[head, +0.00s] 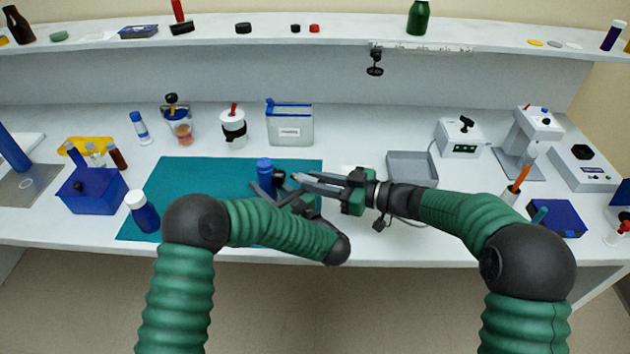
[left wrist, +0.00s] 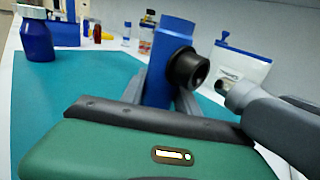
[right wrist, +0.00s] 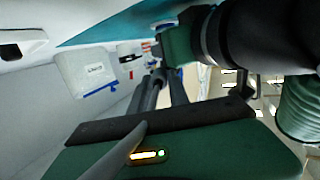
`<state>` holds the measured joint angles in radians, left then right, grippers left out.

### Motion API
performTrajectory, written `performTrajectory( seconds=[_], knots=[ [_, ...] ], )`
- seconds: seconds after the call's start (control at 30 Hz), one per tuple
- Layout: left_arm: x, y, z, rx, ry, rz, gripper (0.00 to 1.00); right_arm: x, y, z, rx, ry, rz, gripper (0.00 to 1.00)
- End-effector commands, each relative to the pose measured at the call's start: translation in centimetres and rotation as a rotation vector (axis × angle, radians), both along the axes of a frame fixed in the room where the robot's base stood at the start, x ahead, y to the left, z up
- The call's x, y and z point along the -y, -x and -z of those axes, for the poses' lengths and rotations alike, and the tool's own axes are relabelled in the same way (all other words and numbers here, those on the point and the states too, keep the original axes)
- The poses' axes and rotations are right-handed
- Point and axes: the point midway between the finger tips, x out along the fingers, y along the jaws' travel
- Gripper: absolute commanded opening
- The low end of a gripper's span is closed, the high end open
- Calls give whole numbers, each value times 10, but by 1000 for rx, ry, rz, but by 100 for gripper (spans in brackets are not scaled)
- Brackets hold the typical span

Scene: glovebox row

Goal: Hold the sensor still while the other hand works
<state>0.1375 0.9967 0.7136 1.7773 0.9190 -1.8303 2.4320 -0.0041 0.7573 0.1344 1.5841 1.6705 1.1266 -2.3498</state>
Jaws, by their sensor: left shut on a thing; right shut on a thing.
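The sensor appears to be the blue block with a round black socket (left wrist: 168,68), standing upright in the left wrist view. In the head view the blue sensor (head: 265,172) is over the teal mat (head: 190,180). My left gripper (head: 280,190) is shut on it, a dark finger on each side. My right gripper (head: 305,180) comes from the right and is shut on a small pale-ended grey piece (left wrist: 239,94), which points toward the black socket. A gap shows between them in the left wrist view. In the right wrist view my own gripper hides most of the held piece.
A blue bottle with a white cap (head: 143,211) stands on the mat's left side, beside a blue rack of vials (head: 92,192). A grey tray (head: 411,169) lies behind my right arm.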

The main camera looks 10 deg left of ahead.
Motion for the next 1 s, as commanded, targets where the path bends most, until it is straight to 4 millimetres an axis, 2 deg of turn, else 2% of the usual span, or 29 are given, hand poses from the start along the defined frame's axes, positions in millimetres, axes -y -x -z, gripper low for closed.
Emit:
performTrajectory(
  seconds=[0.27, 1.0],
  knots=[
    [0, 0, 0, -1, 1, 1, 0, 3, 0, 0, 0, -1, 0, 0],
    [0, 0, 0, -1, 1, 1, 0, 47, 1, -1, 1, -1, 1, 0]
  ],
)
